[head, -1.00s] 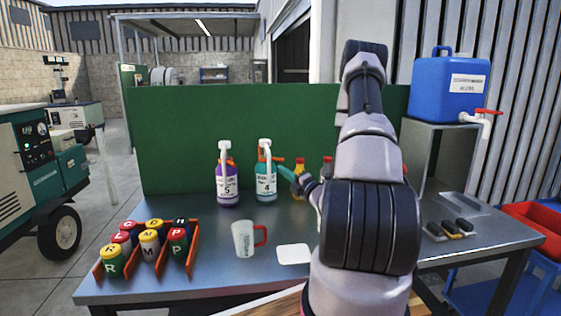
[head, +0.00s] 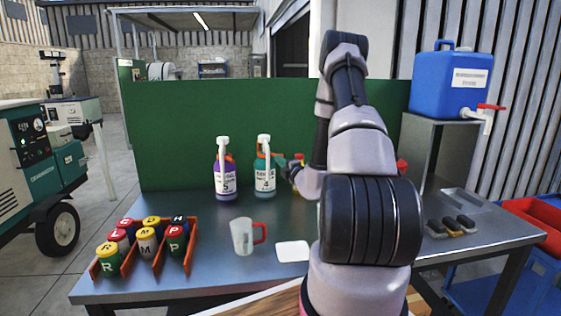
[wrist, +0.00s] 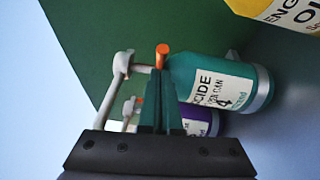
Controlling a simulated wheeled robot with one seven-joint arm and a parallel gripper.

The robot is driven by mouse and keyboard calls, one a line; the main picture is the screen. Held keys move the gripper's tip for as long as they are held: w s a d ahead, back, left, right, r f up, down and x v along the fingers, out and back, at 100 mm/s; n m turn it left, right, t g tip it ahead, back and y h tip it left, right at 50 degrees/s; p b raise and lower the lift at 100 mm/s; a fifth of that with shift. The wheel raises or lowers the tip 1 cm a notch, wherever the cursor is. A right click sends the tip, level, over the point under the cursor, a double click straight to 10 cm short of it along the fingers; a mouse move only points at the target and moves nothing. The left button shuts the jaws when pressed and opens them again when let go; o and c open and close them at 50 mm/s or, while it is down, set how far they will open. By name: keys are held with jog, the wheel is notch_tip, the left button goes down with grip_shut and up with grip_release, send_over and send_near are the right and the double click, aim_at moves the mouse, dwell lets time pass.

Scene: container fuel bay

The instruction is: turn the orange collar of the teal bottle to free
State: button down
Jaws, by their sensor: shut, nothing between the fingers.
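The teal bottle (head: 265,187), labelled 4, stands upright on the bench with a white spout on top. It also shows in the wrist view (wrist: 222,82), lying sideways in that picture. Its orange collar has a tab that sticks out in the wrist view (wrist: 162,54). My gripper (head: 284,161) is at collar height, just right of the bottle's neck. In the wrist view my gripper (wrist: 160,75) has its teal fingers shut together and empty, with their tips beside the orange tab. I cannot tell whether they touch it.
A purple bottle (head: 226,185), labelled 5, stands close on the left. A yellow container (wrist: 285,14) shows in the wrist view. A clear jug (head: 242,237), a white pad (head: 292,251) and an orange rack (head: 158,267) of lettered cans are nearer. A green panel (head: 180,130) stands behind.

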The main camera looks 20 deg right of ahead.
jog(key=shift+w+d, duration=0.25)
jog(key=shift+w, duration=0.05)
jog(key=w+d+n+y, duration=0.1)
jog(key=d+y, duration=0.1)
jog(key=shift+w+n+y, duration=0.1)
jog(key=shift+n+y, duration=0.2)
dwell(0.4)
